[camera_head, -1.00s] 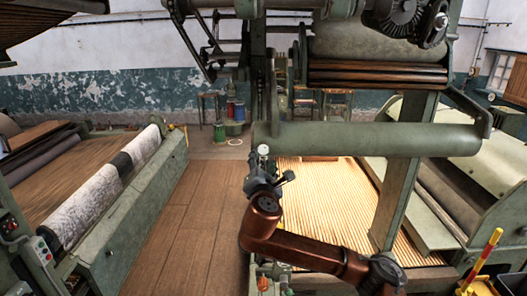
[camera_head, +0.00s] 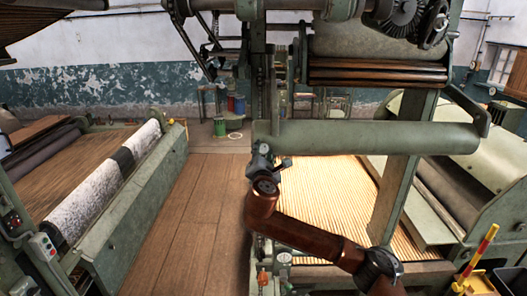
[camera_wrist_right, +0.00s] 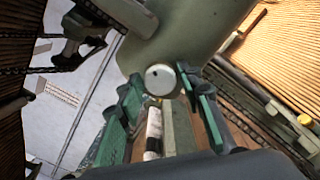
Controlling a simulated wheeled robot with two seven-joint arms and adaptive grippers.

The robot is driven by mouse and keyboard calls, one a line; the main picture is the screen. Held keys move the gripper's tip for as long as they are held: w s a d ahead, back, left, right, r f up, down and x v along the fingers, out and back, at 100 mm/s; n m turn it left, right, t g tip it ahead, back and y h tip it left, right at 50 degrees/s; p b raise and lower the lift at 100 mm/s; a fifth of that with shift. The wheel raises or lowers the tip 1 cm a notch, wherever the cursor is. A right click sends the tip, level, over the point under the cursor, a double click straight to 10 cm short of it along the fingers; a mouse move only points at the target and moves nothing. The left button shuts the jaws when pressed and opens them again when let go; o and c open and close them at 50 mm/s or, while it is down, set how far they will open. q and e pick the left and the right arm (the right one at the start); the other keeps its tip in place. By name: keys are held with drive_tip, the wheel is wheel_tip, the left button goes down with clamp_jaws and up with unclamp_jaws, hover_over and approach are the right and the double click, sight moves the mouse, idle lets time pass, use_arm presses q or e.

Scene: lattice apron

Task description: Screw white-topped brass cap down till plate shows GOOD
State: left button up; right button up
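In the head view my right gripper (camera_head: 263,150) is at the left end of the roller (camera_head: 380,138) and hides the cap. No readable plate shows. My left gripper is out of view.
The machine's green upright (camera_head: 396,200) stands right of my arm. A slatted apron (camera_head: 325,195) lies under the roller. A second machine with a fabric roll (camera_head: 90,205) stands left. The wooden floor (camera_head: 180,220) between the machines is clear.

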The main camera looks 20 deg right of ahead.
drive_tip(key=c, duration=0.8)
drive_tip(key=shift+f, duration=0.1)
drive_tip(key=shift+f+m+b, duration=0.1)
drive_tip(key=shift+m+b, duration=0.85)
drive_tip(key=shift+m, duration=0.35)
drive_tip(key=m+b, duration=0.2)
drive_tip(key=m, duration=0.2)
drive_tip(key=m+b, duration=0.2)
drive_tip(key=m, duration=0.2)
drive_tip(key=shift+m, duration=0.4)
drive_tip(key=shift+m+b, duration=0.75)
drive_tip(key=shift+m, duration=0.85)
